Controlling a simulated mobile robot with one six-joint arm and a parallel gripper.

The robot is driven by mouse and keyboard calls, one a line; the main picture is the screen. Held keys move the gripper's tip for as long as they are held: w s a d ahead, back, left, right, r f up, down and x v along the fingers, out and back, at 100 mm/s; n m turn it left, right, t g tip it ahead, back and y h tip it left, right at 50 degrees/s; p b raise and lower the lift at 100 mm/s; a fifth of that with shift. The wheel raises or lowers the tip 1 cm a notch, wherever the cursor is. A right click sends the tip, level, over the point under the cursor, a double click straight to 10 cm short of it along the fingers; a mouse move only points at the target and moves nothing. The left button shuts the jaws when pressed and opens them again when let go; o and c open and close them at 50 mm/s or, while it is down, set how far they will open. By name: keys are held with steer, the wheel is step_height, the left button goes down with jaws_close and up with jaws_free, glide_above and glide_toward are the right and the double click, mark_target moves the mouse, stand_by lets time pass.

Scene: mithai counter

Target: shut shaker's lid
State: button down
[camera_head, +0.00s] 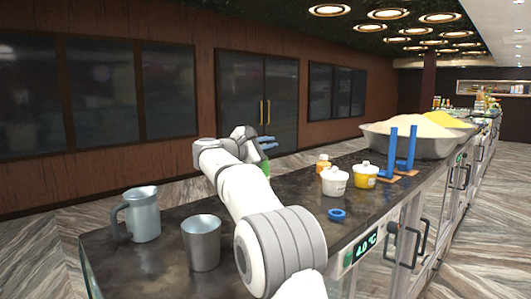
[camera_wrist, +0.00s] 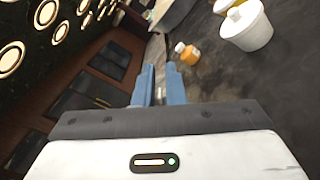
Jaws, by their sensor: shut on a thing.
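My gripper (camera_head: 268,142) is above the far left side of the counter, its blue fingers pointing right. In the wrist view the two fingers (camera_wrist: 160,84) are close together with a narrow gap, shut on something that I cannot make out. A green thing (camera_head: 265,168) shows just below the fingers, mostly hidden by my arm; I cannot tell whether it is the shaker. A small orange bottle (camera_head: 323,165) stands apart from the gripper, beyond the white jar, and shows in the wrist view too (camera_wrist: 187,54). No lid of a shaker can be made out for certain.
A lidded white jar (camera_head: 334,183) and yellow jar (camera_head: 365,178) stand mid-counter, near blue upright posts (camera_head: 403,150). A blue ring (camera_head: 337,214) lies by the front edge. A metal jug (camera_head: 143,214) and cup (camera_head: 202,245) stand near left. Large basins (camera_head: 405,146) are beyond.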

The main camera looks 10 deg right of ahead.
steer(key=shift+s+d+f+m+b, duration=0.1)
steer(key=shift+s+f+m+b, duration=0.2)
steer(key=shift+m+b, duration=0.5)
steer(key=shift+s+d+f+m+b, duration=0.1)
steer(key=shift+f+m+b, duration=0.25)
steer(key=shift+m+b, duration=0.4)
steer(key=shift+m, duration=0.25)
steer(key=c, duration=1.6)
jaws_free()
steer(key=shift+c, duration=0.2)
steer(key=b+v, duration=0.1)
steer(key=v, duration=0.6)
steer(key=shift+s+a, duration=0.2)
steer(key=shift+a, duration=0.1)
